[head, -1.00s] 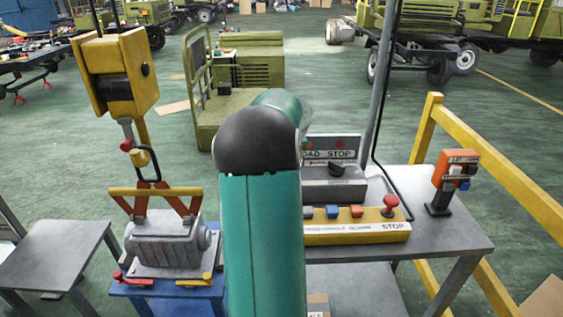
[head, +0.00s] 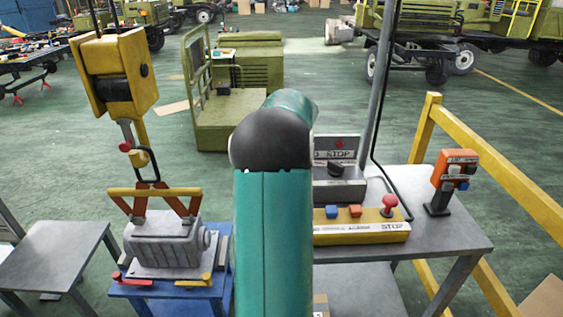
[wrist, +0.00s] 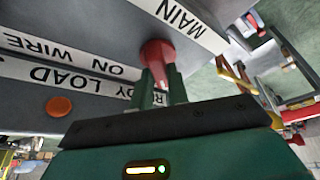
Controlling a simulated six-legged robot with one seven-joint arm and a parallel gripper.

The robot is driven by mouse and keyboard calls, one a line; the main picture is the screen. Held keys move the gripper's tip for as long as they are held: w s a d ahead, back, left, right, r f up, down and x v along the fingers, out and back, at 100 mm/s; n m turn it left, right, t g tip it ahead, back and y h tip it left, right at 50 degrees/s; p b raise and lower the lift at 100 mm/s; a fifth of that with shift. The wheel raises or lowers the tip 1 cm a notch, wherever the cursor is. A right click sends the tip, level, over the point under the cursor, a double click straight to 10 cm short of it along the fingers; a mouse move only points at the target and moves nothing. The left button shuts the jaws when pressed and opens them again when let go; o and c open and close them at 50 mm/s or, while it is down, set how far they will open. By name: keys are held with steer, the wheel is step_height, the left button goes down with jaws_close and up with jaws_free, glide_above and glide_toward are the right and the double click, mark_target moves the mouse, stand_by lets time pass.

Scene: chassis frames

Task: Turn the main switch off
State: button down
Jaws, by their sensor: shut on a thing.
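The main switch shows in the wrist view as a red knob (wrist: 156,54) beside a white label (wrist: 180,16) reading MAIN, on a grey panel. My gripper (wrist: 160,82) is shut on this red knob, with one green finger on each side of it. Which way the switch is set cannot be told. In the head view my teal arm with its black joint hides the gripper and the knob.
A grey box (head: 340,188) with a black knob and a yellow box (head: 362,232) with a red button stand on the grey table (head: 445,230). An orange control box (head: 455,170) stands at right. A hoist (head: 115,75) hangs at left above a grey metal block (head: 165,242).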

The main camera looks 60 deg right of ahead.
steer(key=c, duration=1.4)
jaws_free()
steer(key=shift+o, duration=0.2)
steer(key=v, duration=1.3)
steer(key=shift+r, duration=0.35)
steer(key=shift+s, duration=0.1)
